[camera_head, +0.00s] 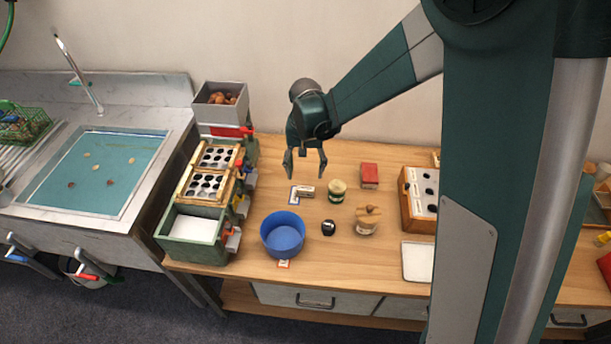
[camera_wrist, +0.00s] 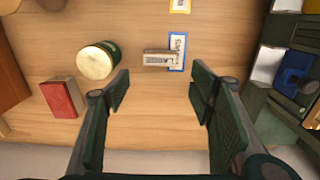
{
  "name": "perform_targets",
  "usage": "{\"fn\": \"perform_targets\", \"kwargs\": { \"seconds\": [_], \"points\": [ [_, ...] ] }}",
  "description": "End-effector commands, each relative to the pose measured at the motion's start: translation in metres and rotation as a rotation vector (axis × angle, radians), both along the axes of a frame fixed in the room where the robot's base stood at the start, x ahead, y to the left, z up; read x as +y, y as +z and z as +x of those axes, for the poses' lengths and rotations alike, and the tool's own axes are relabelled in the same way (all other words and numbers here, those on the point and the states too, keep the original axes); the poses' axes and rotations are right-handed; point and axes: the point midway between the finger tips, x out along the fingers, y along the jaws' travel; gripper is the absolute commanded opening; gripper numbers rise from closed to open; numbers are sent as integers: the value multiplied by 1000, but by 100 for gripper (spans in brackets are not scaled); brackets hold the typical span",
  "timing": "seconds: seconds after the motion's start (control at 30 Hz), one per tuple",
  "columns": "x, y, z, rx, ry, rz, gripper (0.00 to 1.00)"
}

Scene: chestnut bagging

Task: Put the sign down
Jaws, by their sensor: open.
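The sign looks like a small pale grey block with lettering (camera_head: 307,190). It rests on the wooden table, partly over a white label with a blue border (camera_head: 294,196). In the wrist view the sign (camera_wrist: 156,58) lies across the blue-bordered label (camera_wrist: 177,45), ahead of the fingertips and between their lines. My gripper (camera_head: 305,169) is open and empty above and behind the sign. Its two spread fingers also show in the wrist view (camera_wrist: 160,84), with bare table between them and no contact with the sign.
A jar with a cream lid (camera_head: 337,188) and a red box (camera_head: 369,175) stand right of the sign. A blue bowl (camera_head: 282,244), a small black object (camera_head: 328,228) and a wooden-lidded pot (camera_head: 367,224) are in front. Green-framed sorting trays (camera_head: 187,252) stand left.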

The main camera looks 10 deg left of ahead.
Motion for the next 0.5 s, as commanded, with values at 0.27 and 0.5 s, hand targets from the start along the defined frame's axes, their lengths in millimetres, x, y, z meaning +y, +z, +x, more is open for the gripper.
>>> {"fn": "perform_targets", "kwargs": {
  "seconds": [0.27,0.5],
  "points": [
    [0,23,0,0,0,0,54],
    [0,25,0,0,0,0,54]
  ]
}}
